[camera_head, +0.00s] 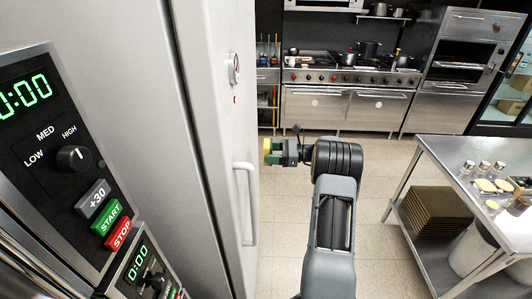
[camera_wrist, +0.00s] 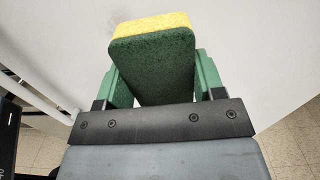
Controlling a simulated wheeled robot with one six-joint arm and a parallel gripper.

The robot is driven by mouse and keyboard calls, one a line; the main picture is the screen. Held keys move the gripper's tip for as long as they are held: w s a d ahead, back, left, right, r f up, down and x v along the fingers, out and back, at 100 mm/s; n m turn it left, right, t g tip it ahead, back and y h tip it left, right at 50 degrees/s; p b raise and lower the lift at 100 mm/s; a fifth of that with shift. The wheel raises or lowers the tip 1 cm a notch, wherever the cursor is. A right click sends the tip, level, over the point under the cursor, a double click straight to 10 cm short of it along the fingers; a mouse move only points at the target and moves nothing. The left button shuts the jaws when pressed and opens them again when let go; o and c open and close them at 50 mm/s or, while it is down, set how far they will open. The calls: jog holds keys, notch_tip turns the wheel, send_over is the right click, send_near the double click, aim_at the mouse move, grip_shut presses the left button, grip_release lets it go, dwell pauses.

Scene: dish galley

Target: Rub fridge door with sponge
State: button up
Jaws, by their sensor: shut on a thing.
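My gripper (camera_head: 289,151) is shut on a yellow and green sponge (camera_head: 268,151). In the wrist view the sponge (camera_wrist: 152,62) sits between the green fingers (camera_wrist: 155,80), its dark green side facing the camera and its yellow side away. The white fridge door (camera_head: 224,120) stands to the left in the head view, with its vertical handle (camera_head: 251,203). The sponge is close to the door; whether it touches cannot be told. In the wrist view the door surface (camera_wrist: 245,40) fills the background, with a faint grey smudge just left of the sponge's top.
A control panel (camera_head: 72,150) with green displays is at the near left. A steel table (camera_head: 450,150) with sponges and shakers stands at the right. A stove range (camera_head: 345,85) is at the back. The tiled floor between is clear.

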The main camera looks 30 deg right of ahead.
jog(key=shift+s+d, duration=0.15)
jog(key=shift+d, duration=0.05)
dwell(0.3)
jog(key=v, duration=0.3)
jog(key=shift+f+b, duration=0.1)
jog(key=shift+b, duration=0.2)
dwell(0.4)
jog(key=b, duration=0.5)
send_near(246, 172)
jog(key=shift+b+x, duration=0.55)
jog(key=shift+x, duration=1.95)
jog(key=shift+w+a+f, duration=0.2)
jog(key=shift+w+a, duration=0.5)
jog(key=shift+a, duration=0.15)
jog(key=shift+w+d, duration=0.1)
